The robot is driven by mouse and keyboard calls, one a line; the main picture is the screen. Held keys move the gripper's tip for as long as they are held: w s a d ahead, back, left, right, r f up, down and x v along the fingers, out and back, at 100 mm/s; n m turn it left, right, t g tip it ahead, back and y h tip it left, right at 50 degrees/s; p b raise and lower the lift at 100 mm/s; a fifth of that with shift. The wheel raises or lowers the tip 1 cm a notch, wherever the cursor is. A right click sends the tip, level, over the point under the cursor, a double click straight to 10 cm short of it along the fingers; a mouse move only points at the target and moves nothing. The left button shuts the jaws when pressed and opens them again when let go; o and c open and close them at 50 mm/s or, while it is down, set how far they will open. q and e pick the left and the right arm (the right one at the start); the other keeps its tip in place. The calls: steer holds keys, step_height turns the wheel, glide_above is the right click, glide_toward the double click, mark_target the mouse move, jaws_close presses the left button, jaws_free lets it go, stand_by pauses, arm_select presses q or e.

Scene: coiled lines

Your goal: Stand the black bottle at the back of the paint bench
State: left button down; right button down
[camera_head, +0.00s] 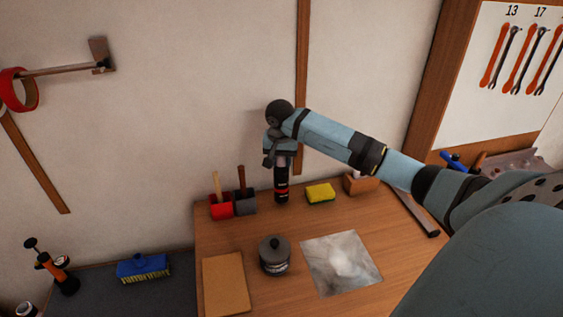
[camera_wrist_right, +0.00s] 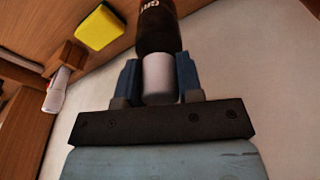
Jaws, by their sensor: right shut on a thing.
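The black bottle (camera_head: 281,188) is upright at the back of the wooden paint bench (camera_head: 290,222), close to the wall. It has a red band and a light cap. My right gripper (camera_head: 281,160) comes down from above and is shut on the bottle's top. In the right wrist view the fingers of my right gripper (camera_wrist_right: 158,82) sit on either side of the whitish cap, with the black body (camera_wrist_right: 156,28) beyond. The bottle's base appears at the bench top, but I cannot tell whether it touches. My left gripper is not in view.
Red and grey holders (camera_head: 232,204) with handled tools stand left of the bottle. A yellow sponge (camera_head: 320,193) and wooden block (camera_head: 359,184) are to its right. A grey lidded pot (camera_head: 274,255), brown board (camera_head: 226,284) and grey sheet (camera_head: 341,262) lie in front.

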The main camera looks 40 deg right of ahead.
steer(key=shift+f, duration=0.85)
steer(key=c, duration=0.8)
jaws_free()
steer(key=shift+o, duration=0.2)
step_height(320, 180, up, 12)
steer(key=s+a+b, duration=0.1)
steer(key=shift+a+b, duration=0.2)
steer(key=shift+b, duration=0.2)
